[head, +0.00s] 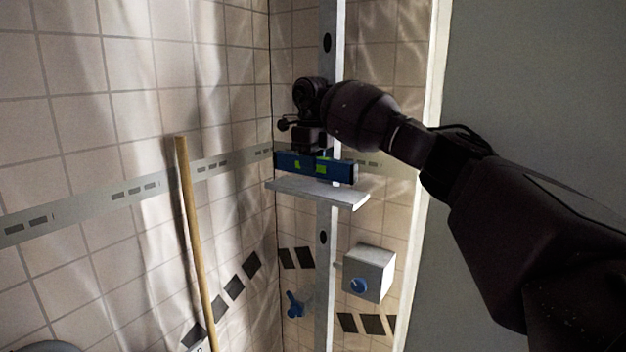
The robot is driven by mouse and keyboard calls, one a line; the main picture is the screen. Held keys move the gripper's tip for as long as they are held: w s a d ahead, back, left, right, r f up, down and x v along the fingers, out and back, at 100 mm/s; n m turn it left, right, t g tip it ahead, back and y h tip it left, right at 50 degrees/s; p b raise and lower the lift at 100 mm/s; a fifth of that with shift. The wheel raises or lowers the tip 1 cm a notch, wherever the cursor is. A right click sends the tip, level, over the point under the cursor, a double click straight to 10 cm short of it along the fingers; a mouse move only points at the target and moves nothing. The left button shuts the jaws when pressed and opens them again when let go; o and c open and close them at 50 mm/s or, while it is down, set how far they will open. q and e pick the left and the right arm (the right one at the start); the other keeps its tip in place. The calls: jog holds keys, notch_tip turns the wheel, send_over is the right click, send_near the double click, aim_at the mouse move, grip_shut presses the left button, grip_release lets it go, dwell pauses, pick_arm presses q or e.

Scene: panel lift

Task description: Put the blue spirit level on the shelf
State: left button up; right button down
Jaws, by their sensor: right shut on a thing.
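The blue spirit level (340,172) with green-yellow vials is in the middle of the head view, roughly level. My right gripper (311,152) is shut on it from above. The pale shelf (318,192) is a thin board by the metal upright, directly below the level. The level appears just above the shelf top; I cannot tell whether they touch. My right arm reaches in from the right and hides part of the upright. My left gripper is not in view.
A vertical metal upright (326,262) passes behind the shelf. A grey box with a blue knob (369,273) and a blue valve (295,304) sit below. A wooden pole (191,230) leans at the left. A pale panel edge (431,110) stands to the right.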

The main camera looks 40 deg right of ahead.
aim_at(313, 190)
jog(key=f, duration=0.3)
jog(key=shift+w+d+f, duration=0.1)
jog(key=shift+d+f, duration=0.15)
jog(key=shift+f, duration=0.05)
jog(key=c, duration=1.2)
grip_release()
